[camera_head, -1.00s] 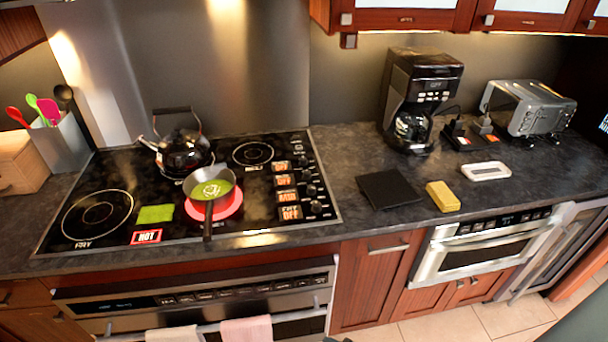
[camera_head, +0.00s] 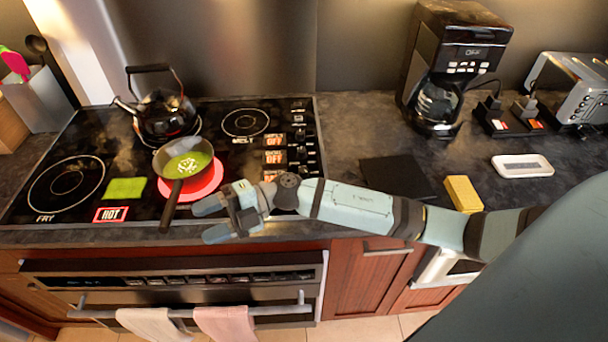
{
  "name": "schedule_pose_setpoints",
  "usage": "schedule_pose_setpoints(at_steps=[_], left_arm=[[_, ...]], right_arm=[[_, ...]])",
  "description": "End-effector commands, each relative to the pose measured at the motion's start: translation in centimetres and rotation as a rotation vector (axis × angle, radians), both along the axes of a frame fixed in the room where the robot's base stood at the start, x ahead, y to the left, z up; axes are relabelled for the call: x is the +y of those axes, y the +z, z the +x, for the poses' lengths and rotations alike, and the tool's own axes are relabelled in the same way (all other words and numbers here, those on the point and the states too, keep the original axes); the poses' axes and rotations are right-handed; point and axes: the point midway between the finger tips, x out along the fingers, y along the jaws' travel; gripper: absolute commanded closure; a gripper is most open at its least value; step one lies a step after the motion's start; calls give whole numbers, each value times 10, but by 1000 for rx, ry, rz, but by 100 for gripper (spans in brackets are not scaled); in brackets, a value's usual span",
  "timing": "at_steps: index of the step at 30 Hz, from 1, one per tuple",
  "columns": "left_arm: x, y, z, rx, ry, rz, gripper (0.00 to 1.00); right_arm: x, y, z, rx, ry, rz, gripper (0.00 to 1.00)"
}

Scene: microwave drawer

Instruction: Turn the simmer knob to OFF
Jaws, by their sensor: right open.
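The black glass cooktop (camera_head: 75,150) has a column of dark knobs (camera_head: 300,135) along its right side, beside labels. The upper two large labels (camera_head: 275,140) read OFF. The lower labels and knobs are partly or fully hidden behind my right arm, so I cannot tell which knob is simmer or its setting. A pan (camera_head: 168,160) with green contents sits on a glowing red burner (camera_head: 205,182). My right gripper (camera_head: 207,220) is open and empty over the cooktop's front edge, right of the pan handle, fingers pointing left. My left gripper is out of view.
A kettle (camera_head: 163,117) stands behind the pan. A green cloth (camera_head: 125,188) and a HOT sign (camera_head: 111,214) lie left of it. A coffee maker (camera_head: 450,70), black mat (camera_head: 395,180), yellow sponge (camera_head: 463,193) and toaster (camera_head: 575,90) are on the right counter.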

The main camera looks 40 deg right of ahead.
Motion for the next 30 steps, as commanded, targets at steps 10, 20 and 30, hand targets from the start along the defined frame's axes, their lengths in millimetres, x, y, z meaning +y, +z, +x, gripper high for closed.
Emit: schedule_pose_setpoints(at_steps=[10,20,30], left_arm=[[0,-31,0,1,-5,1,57],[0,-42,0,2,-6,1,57],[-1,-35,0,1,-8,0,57]], right_arm=[[-147,-36,67,-217,350,-1017,44],[-282,2,110,-104,252,-1587,44],[-290,-35,111,-89,245,-1620,44]])
